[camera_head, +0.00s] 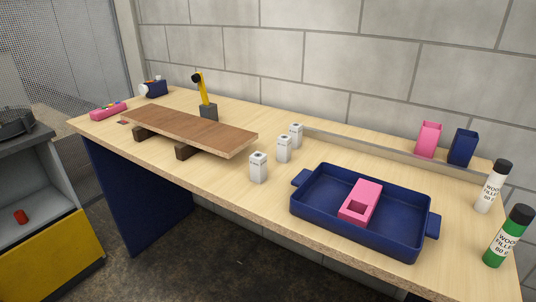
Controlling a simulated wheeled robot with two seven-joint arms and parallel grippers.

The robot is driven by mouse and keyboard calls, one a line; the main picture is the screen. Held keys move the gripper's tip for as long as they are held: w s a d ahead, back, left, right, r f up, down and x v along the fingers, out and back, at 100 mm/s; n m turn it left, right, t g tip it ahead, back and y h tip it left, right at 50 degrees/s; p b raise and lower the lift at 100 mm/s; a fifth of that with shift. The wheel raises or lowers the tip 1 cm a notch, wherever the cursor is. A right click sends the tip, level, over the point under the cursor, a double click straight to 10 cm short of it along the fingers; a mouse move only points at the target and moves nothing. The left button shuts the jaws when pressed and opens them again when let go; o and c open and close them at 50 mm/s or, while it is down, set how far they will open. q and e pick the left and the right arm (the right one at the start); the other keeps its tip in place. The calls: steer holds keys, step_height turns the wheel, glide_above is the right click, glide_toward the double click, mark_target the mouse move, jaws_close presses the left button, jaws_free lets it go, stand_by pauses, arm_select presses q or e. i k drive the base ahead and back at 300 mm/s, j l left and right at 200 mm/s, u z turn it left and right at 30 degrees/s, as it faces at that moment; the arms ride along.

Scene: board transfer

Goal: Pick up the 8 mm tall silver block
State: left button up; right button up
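Several small pale silver-white upright blocks stand on the wooden workbench (225,182) near its middle, in a row running away from me. The nearest block (258,168) is close to the front edge. The middle block (284,149) is behind it to the right, and the far block (296,134) is near the back ledge. Each has small dark markings too small to read, so I cannot tell which is the 8 mm one. Neither of my grippers is in view.
A blue tray (308,213) holding a pink box (373,192) lies right of the blocks. A brown board (190,128) rests on dark supports to their left. A yellow-and-black tool (205,92) stands behind it. White (492,190) and green (506,240) bottles stand at far right.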

mark_target(296, 129)
steer(key=z, duration=1.4)
steer(key=u, duration=1.3)
steer(key=l+z, duration=0.35)
steer(key=l, duration=0.15)
steer(key=l+z, duration=0.35)
steer(key=i+l, duration=0.05)
steer(key=l, duration=0.05)
